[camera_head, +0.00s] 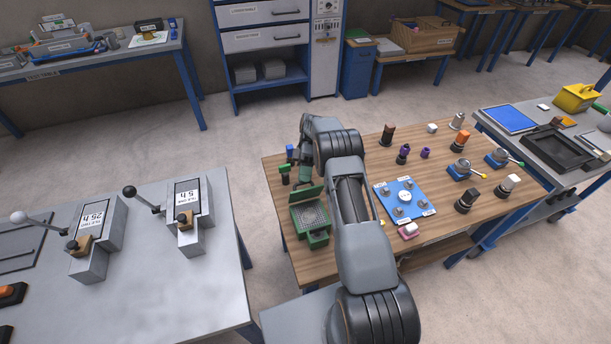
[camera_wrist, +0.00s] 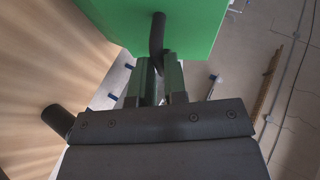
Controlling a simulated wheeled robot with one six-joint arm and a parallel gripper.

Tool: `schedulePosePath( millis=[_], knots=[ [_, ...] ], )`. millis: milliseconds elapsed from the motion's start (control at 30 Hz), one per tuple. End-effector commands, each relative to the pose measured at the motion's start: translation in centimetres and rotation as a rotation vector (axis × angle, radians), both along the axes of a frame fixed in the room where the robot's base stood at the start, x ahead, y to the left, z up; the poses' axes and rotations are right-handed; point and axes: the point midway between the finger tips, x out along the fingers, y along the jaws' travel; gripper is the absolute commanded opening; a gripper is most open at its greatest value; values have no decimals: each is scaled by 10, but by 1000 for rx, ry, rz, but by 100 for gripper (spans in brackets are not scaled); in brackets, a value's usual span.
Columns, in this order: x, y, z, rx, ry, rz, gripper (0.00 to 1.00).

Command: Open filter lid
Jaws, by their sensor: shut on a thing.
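The green filter box (camera_head: 311,221) stands on the left part of the wooden table, and its grey mesh inside shows from above. Its green lid (camera_head: 306,195) is raised, tilted up along the far side of the box. In the wrist view the lid (camera_wrist: 150,22) fills the top, with a black bent handle (camera_wrist: 157,36) on it. My gripper (camera_wrist: 161,70) is shut on this handle, with the fingers around its lower end. In the head view my gripper (camera_head: 304,182) is just behind the lid, small and partly hidden.
Small green-topped (camera_head: 284,172) and blue-topped (camera_head: 290,152) items stand left of my gripper. A grey table with two lever devices (camera_head: 97,240) stands at left.

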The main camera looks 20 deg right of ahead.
Motion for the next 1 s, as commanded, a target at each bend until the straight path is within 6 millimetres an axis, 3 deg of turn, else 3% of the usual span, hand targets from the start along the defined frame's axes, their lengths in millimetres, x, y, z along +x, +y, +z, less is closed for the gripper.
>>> schedulePosePath(
  millis=[33,67,300,633,867,1000],
  knots=[
    [0,0,0,1,-2,2,0],
    [0,0,0,1,-2,2,16],
    [0,-1,0,0,-1,-1,38],
    [0,-1,5,0,-1,-2,38],
    [0,-1,38,0,-2,-1,38],
    [-16,0,49,1,-2,-1,38]
  ],
)
